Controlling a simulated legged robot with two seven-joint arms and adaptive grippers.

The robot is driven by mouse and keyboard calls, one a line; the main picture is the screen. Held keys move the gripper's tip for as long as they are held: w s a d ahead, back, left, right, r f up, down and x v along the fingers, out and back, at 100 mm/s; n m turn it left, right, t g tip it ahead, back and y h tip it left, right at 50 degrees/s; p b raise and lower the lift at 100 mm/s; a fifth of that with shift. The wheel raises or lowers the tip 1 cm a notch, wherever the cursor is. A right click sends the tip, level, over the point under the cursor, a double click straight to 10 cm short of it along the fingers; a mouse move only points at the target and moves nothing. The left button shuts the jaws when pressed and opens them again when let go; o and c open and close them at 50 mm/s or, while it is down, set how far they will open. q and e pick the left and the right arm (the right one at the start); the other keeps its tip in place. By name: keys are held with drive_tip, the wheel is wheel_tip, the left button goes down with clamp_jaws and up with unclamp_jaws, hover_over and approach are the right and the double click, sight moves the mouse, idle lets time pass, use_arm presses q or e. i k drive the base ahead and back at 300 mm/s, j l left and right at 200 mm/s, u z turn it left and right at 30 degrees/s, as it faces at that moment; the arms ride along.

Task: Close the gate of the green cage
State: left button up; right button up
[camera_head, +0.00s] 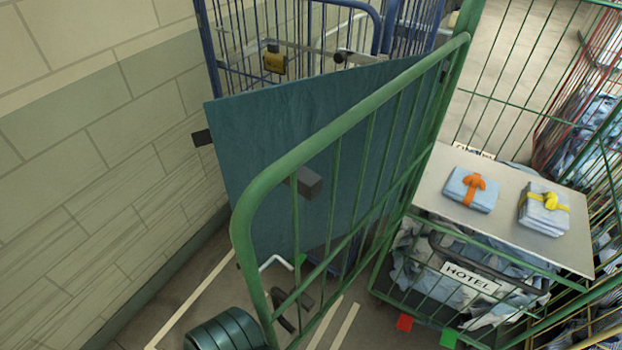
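The green cage (478,32) stands at the right. Its barred green gate (341,123) is swung open, reaching from the hinge post at upper middle toward the lower left. The gate's rounded free end is nearest me, away from the cage front. Dark finger-like parts at the bottom, seen through the gate's lower bars, appear to be my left gripper (295,311). Bars partly cover them, and I cannot tell whether they are open or touch the gate. My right gripper is not in view.
Inside the green cage a pale shelf (500,211) carries two tied cloth bundles above a bag labelled HOTEL (468,277). A blue cage (385,25) with a teal panel (262,150) stands behind the gate. A block wall (75,150) bounds the left. Red bars show far right.

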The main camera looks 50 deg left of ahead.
sight(289, 170)
drive_tip(key=k+j+z, duration=0.1)
drive_tip(key=j, duration=0.35)
drive_tip(key=k+j, duration=0.2)
drive_tip(key=j, duration=0.2)
drive_tip(key=k+j+z, duration=0.15)
drive_tip(key=j, duration=0.3)
drive_tip(key=k+j+z, duration=0.1)
drive_tip(key=j, duration=0.3)
drive_tip(key=k+j, duration=0.25)
drive_tip(key=j, duration=0.15)
drive_tip(key=z, duration=0.05)
